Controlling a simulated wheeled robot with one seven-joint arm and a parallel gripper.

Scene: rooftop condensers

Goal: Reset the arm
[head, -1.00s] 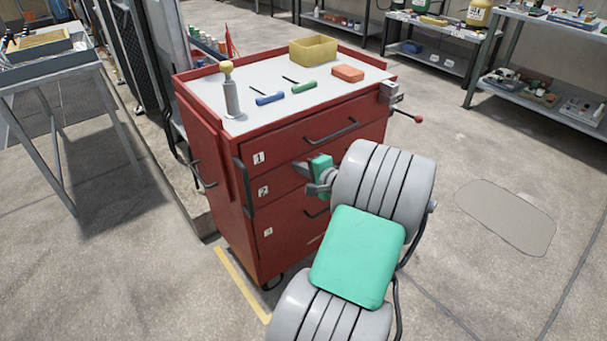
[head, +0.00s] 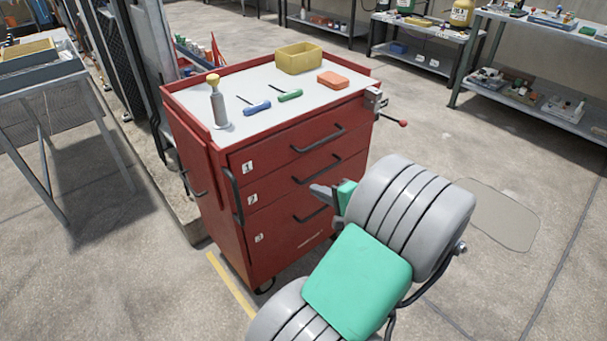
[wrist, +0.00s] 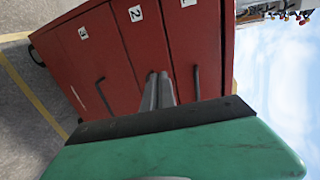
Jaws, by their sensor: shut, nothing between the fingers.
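My gripper (head: 322,190) is in front of the red tool cabinet (head: 215,195), at about the height of its middle drawers in the head view. Its fingers are shut with nothing between them. In the wrist view the closed fingers (wrist: 159,90) point at the cabinet front, which appears tilted on its side with number labels and dark handles. The fingers overlap the drawer fronts in both views; I cannot tell the exact gap. My grey and green arm reaches up from the bottom of the head view. All drawers look closed.
On the cabinet top are a yellow bin (head: 299,58), an orange block (head: 332,80), a blue-handled tool (head: 256,107), a green-handled tool (head: 290,95) and a grey bottle (head: 219,106). A vise (head: 375,98) juts from its right corner. Open floor lies to the right.

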